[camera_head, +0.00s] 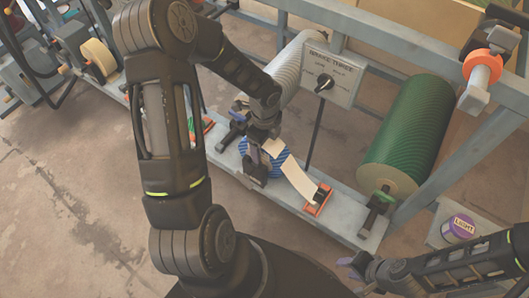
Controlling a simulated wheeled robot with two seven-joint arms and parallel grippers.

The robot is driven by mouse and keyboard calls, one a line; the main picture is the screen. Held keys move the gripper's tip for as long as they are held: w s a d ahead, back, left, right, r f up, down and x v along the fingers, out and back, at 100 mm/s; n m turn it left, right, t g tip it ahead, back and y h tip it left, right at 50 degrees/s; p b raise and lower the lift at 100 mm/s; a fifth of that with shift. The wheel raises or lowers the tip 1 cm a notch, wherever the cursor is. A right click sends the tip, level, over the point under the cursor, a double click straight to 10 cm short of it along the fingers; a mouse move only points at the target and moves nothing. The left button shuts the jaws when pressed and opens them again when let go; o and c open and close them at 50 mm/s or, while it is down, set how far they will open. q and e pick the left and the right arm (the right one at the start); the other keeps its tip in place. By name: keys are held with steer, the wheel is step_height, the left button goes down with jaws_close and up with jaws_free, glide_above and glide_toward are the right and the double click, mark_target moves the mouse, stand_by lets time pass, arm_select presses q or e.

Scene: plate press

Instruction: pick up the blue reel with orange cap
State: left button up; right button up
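A blue-and-white striped reel (279,166) sits low on the grey rail of the machine, partly hidden by my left gripper (258,158). A cream strip runs from beside it to an orange piece (318,199) on the rail; I cannot tell whether that is the reel's cap. My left arm reaches across the middle of the view, and its gripper is over the reel, touching or very close. Its fingers are too dark and small to read. My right gripper (352,270) is at the lower right, fingers apart and empty, away from the reel.
A green roller (408,135) stands right of the reel, and a grey-white roller (294,66) behind it. A control panel (332,75) with a black knob rises above the rail. A purple-labelled tin (459,228) is at the right. Bare floor (60,220) lies left.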

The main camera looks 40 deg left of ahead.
arm_select(q)
jaws_close()
stand_by(0.6)
